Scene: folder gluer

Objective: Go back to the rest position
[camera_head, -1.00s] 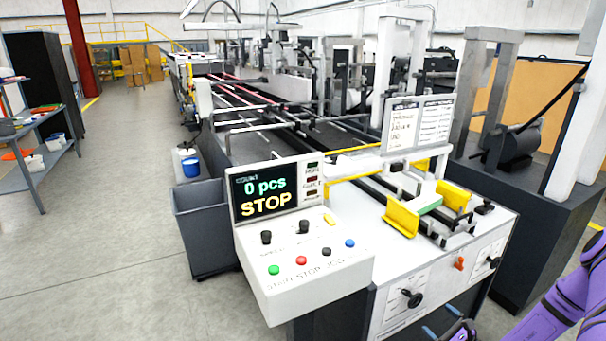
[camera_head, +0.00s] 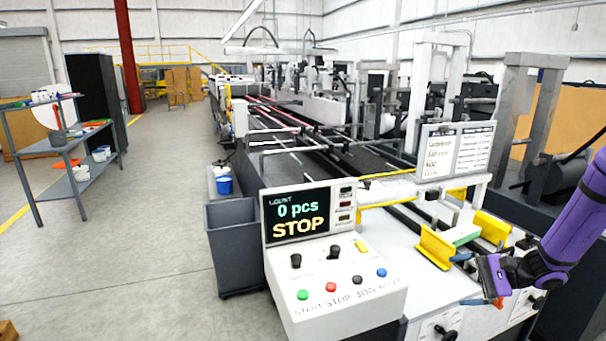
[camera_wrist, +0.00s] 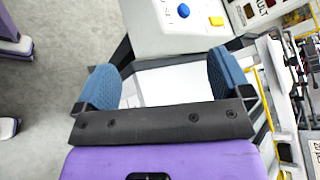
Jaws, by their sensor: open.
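My purple arm reaches in from the right edge in the head view. My gripper (camera_head: 484,300) is in front of the folder gluer's white front table (camera_head: 420,300), at the right of the control panel. In the wrist view my gripper (camera_wrist: 165,85) is open, its two blue fingers wide apart with nothing between them. The white front of the machine shows behind the gap. The control panel (camera_head: 345,300) has several coloured buttons and knobs, and its display (camera_head: 297,215) reads 0 pcs and STOP.
Yellow guides (camera_head: 435,247) and a green-edged piece stand on the table close to my gripper. A grey bin (camera_head: 233,248) stands left of the panel, with a blue container (camera_head: 224,185) behind it. A shelf (camera_head: 75,170) stands far left. The floor between is clear.

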